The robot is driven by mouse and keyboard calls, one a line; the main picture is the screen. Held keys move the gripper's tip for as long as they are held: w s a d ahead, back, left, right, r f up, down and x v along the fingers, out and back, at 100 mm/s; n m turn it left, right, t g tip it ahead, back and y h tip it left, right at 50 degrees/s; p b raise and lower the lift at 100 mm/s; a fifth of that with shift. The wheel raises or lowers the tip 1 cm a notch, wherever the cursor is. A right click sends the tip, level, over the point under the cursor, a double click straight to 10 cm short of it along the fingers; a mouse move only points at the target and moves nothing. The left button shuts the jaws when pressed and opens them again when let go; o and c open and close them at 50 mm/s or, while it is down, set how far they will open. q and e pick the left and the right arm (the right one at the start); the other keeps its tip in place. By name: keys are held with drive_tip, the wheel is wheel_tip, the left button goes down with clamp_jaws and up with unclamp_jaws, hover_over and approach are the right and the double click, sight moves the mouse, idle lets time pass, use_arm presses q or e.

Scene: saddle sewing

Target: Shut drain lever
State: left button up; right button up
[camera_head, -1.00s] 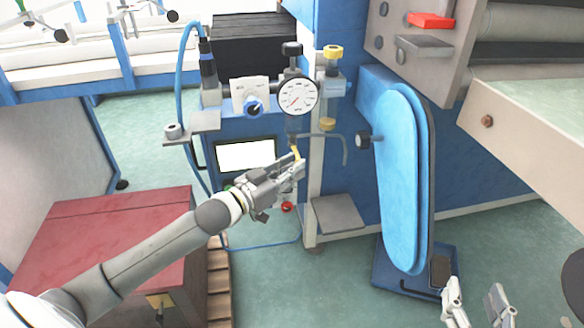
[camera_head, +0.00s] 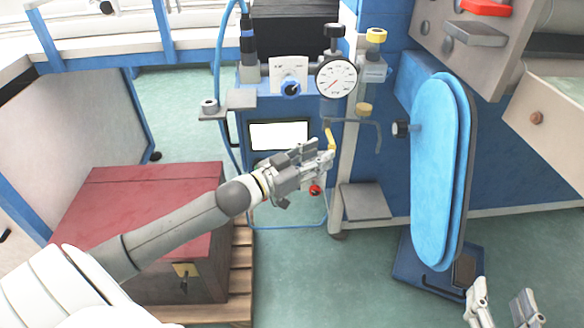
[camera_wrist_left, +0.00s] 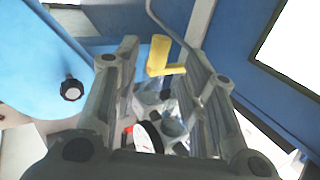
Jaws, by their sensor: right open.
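The yellow drain lever (camera_head: 330,136) sits below the round pressure gauge (camera_head: 336,79) on the blue machine. My left gripper (camera_head: 325,150) is right at it, with its fingertips overlapping the lever's lower end. In the left wrist view, the lever (camera_wrist_left: 159,52) shows as a bent yellow piece between the tips of the two spread fingers (camera_wrist_left: 160,60). I cannot tell whether either finger touches it. My right gripper (camera_head: 503,303) is open and empty at the bottom right, far from the lever.
A blue padded board (camera_head: 440,170) stands right of the machine. A grey plate (camera_head: 365,201) and a red knob (camera_head: 316,190) lie below the lever. A red-topped box (camera_head: 140,205) stands under my left arm. A thin bent pipe (camera_head: 370,123) is just right of the lever.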

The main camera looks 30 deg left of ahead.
use_arm(q)
drive_tip(key=v, duration=0.9)
drive_tip(key=shift+s, duration=0.25)
